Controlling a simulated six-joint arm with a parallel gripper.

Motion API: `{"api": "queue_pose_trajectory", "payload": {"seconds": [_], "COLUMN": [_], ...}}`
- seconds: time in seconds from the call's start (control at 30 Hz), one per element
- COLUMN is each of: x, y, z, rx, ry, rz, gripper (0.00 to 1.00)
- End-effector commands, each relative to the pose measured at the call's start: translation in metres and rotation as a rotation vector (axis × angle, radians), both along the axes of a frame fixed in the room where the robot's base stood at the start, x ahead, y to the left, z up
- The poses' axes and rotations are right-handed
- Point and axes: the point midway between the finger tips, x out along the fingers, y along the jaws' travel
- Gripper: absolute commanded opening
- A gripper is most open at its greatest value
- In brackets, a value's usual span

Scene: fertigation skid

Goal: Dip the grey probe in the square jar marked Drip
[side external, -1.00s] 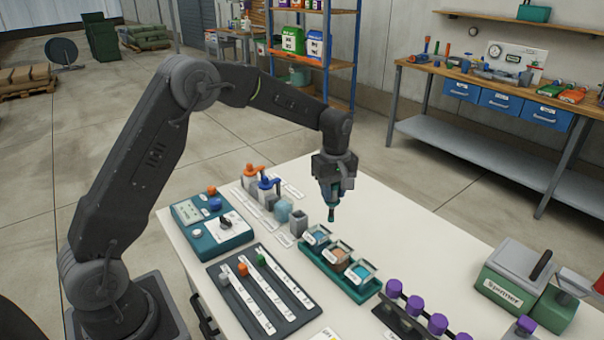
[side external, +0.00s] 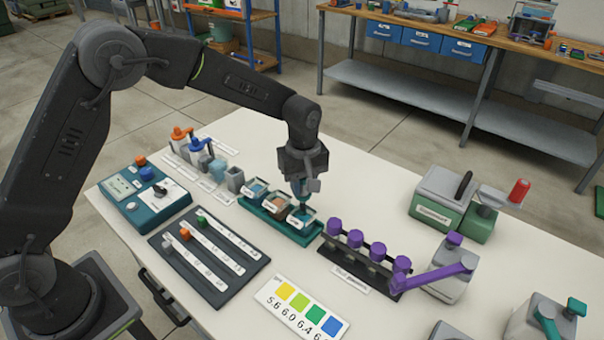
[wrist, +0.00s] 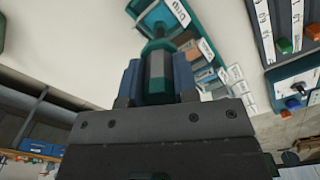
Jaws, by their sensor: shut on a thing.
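My gripper (side external: 302,182) is shut on the probe, which has a grey band and teal ends; the probe also shows in the wrist view (wrist: 157,68). The probe points down over the nearest, right-end jar of the teal rack (side external: 252,210). That square jar (side external: 312,218) holds blue-teal liquid; the wrist view shows its label reading Drip (wrist: 180,12). The probe's dark tip (wrist: 158,31) overlaps the jar's opening there. I cannot tell whether the tip is in the liquid. An orange-brown jar (side external: 278,204) and a blue jar (side external: 257,187) stand beside it.
A dark rack with purple-capped bottles (side external: 355,240) stands just right of the jars. A black slotted board (side external: 210,258) and a teal meter box (side external: 145,200) lie left. A colour chart (side external: 302,308) lies in front. Table behind the jars is clear.

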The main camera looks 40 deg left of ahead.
Motion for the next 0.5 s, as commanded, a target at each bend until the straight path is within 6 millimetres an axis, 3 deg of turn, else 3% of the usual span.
{"api": "queue_pose_trajectory", "payload": {"seconds": [0.5], "x": [0.000], "y": [0.000], "z": [-0.042], "rx": [0.000], "ry": [0.001], "rz": [0.001], "gripper": [0.01]}}
